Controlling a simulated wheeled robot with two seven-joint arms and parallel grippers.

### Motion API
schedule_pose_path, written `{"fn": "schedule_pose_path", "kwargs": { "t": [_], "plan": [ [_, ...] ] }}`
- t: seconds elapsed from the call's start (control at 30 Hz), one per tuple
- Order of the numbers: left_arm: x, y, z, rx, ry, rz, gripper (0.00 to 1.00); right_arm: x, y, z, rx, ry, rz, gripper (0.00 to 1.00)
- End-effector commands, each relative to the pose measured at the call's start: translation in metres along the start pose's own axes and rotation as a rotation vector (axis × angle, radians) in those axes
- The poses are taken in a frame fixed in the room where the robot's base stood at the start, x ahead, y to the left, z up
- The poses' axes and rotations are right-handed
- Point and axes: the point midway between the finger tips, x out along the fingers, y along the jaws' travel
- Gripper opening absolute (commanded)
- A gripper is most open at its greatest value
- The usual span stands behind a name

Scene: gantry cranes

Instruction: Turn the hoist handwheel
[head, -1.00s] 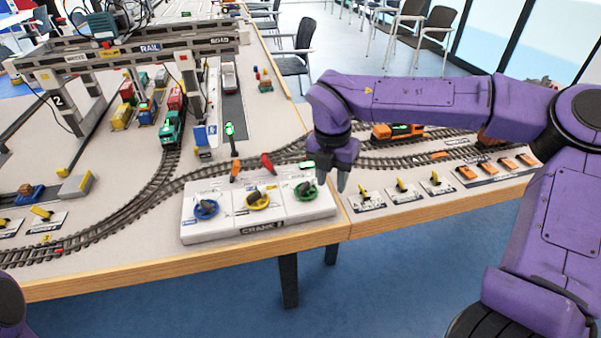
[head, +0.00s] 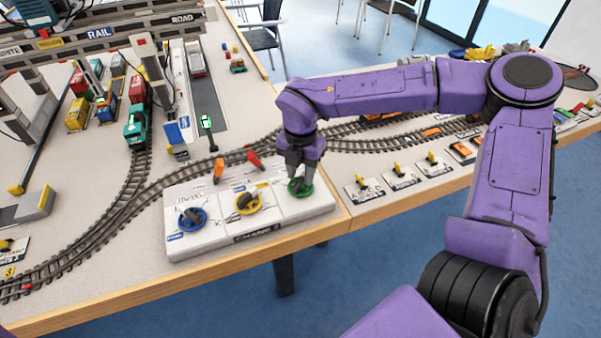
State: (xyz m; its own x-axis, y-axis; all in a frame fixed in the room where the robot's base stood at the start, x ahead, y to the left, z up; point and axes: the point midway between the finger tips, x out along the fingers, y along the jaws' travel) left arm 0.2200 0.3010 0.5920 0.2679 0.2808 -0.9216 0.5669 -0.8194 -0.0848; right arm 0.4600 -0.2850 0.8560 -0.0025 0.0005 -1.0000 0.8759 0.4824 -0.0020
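The white control box (head: 215,238) at the table's front edge bears three handwheels: a blue one (head: 186,226) at left, a yellow one (head: 242,208) in the middle and a green one (head: 306,192) at right. The labels are too small to read, so I cannot tell which wheel is the hoist. My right gripper (head: 299,181) points down at the green handwheel, its fingertips at the hub. The fingers hide most of that hub, and I cannot tell whether they grip it. My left gripper is not in view.
Orange and red levers (head: 219,171) stand behind the box, near the curving track (head: 110,212). Small yellow-handled switches (head: 398,172) line the table's right part. The gantry crane (head: 105,42) stands at the back left.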

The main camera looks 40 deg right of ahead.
Motion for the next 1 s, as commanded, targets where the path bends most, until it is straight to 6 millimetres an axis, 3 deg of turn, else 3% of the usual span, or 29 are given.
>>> {"fn": "schedule_pose_path", "kwargs": {
  "t": [0.13,0.37,0.47,0.5,1.0],
  "plan": [
    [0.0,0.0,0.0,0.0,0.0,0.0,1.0,0.011,-0.001,0.0,0.0,0.001,-0.001,0.38],
    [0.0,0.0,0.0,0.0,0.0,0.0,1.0,0.012,-0.001,0.0,0.0,0.0,0.0,0.38],
    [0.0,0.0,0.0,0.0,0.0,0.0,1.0,0.011,-0.001,0.0,0.0,0.0,0.0,0.06],
    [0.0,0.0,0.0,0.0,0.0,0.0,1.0,0.011,-0.001,0.0,0.0,0.0,0.0,0.0],
    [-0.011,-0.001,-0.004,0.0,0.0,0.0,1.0,0.008,0.0,0.0,-0.095,-0.001,0.001,0.0]
  ]
}}
